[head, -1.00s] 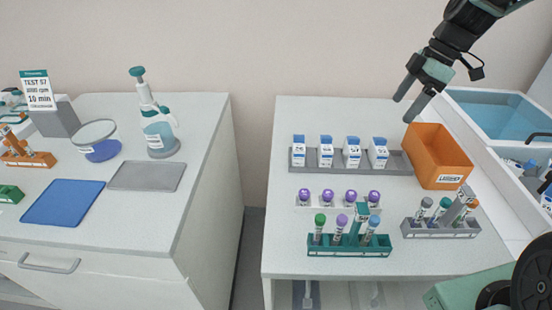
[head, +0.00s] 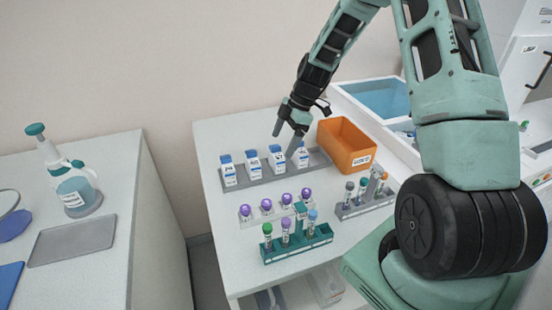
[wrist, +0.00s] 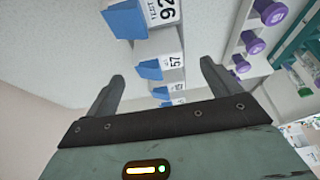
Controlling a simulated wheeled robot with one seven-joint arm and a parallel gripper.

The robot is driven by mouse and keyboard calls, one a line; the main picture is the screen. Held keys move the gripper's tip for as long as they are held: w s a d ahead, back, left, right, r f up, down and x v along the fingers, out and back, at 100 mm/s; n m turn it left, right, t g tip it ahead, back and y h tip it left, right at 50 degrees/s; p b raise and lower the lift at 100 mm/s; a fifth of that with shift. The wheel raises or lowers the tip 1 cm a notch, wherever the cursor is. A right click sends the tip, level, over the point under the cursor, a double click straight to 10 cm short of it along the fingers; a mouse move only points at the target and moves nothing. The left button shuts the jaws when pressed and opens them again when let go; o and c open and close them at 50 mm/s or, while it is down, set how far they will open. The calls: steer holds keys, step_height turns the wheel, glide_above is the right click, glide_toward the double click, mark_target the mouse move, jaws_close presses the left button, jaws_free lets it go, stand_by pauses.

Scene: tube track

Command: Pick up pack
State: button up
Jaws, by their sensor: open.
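Several small white packs with blue tops stand upright in a row in a grey tray (head: 242,184) on the right-hand bench. The rightmost pack (head: 302,158) is beside my gripper (head: 284,141), which is open and empty above the right end of the row. One finger overlaps that pack in the head view; I cannot tell if it touches. In the wrist view my gripper (wrist: 160,84) has its fingers apart, with a pack marked 57 (wrist: 172,61) between and beyond them. A pack marked 92 (wrist: 161,14) shows at the top edge, and others lie farther below it.
An orange bin (head: 345,147) stands right of the packs. In front are a rack of purple-capped tubes (head: 277,213), a green tube rack (head: 298,246) and a grey tube rack (head: 364,204).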

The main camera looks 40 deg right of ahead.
mark_target(279, 147)
steer(key=shift+p+x, duration=1.3)
steer(key=shift+x, duration=1.55)
steer(key=shift+w+a, duration=0.1)
steer(key=shift+w, duration=0.05)
steer(key=c, duration=1.2)
